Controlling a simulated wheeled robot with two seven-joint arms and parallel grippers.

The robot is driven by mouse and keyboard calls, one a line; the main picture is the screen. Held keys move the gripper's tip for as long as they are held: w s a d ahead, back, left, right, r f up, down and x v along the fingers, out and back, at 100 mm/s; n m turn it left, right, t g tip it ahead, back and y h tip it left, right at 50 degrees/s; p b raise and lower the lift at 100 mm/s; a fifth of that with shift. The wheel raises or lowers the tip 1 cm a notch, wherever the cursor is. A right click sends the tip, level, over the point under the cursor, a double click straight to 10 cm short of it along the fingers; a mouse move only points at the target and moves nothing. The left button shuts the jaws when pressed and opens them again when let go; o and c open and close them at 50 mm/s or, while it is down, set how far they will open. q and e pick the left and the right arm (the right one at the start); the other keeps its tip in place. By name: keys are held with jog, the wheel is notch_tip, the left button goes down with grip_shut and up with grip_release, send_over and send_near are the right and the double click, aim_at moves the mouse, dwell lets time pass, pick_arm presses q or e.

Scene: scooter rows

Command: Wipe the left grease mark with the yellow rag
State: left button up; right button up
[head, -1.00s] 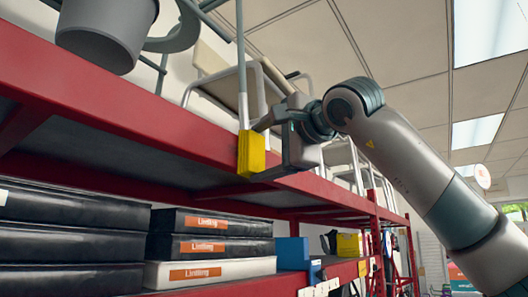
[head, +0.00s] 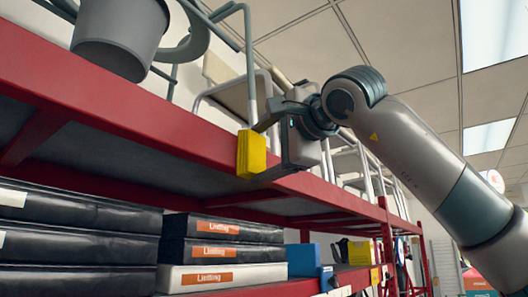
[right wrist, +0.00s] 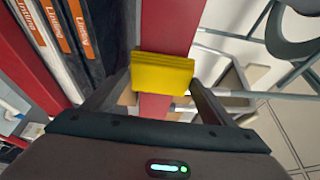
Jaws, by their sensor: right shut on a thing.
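The yellow rag (head: 251,154) is a thick yellow block in the head view, at the front of the upper red shelf beam (head: 150,115). My right gripper (head: 262,152) is shut on it, its fingers on either side. In the right wrist view the rag (right wrist: 162,73) sits between the fingertips and overlaps the red beam (right wrist: 168,30). I cannot tell whether it touches the beam. No grease mark shows in either view; one behind the rag would be hidden. My left gripper is not in view.
A grey bucket (head: 121,38) and chair-like frames stand on the upper shelf. Black boxes (head: 75,225) and a white box (head: 222,277) lie stacked on the shelf below, with a blue box (head: 303,260) to their right. Open space lies in front of the beam.

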aim_at(246, 150)
jog(key=shift+s+a+b, duration=0.25)
jog(key=shift+s+a, duration=0.3)
jog(key=shift+s, duration=0.15)
jog(key=shift+s+a+b, duration=0.2)
jog(key=shift+s+a, duration=0.3)
jog(key=shift+s, duration=0.2)
jog(key=shift+d, duration=0.1)
jog(key=shift+s+d+b, duration=0.4)
jog(key=shift+d, duration=0.15)
jog(key=shift+s+d+b, duration=0.3)
jog(key=shift+s+d, duration=0.4)
jog(key=shift+d, duration=0.25)
jog(key=shift+s+d+b, duration=0.25)
jog(key=shift+s+d, duration=0.4)
jog(key=shift+d, duration=0.25)
jog(key=shift+s+d+b, duration=0.2)
jog(key=shift+s+d, duration=0.25)
jog(key=shift+d, duration=0.15)
jog(key=shift+s+d+b, duration=0.15)
jog(key=shift+s+d, duration=0.25)
jog(key=shift+d, duration=0.2)
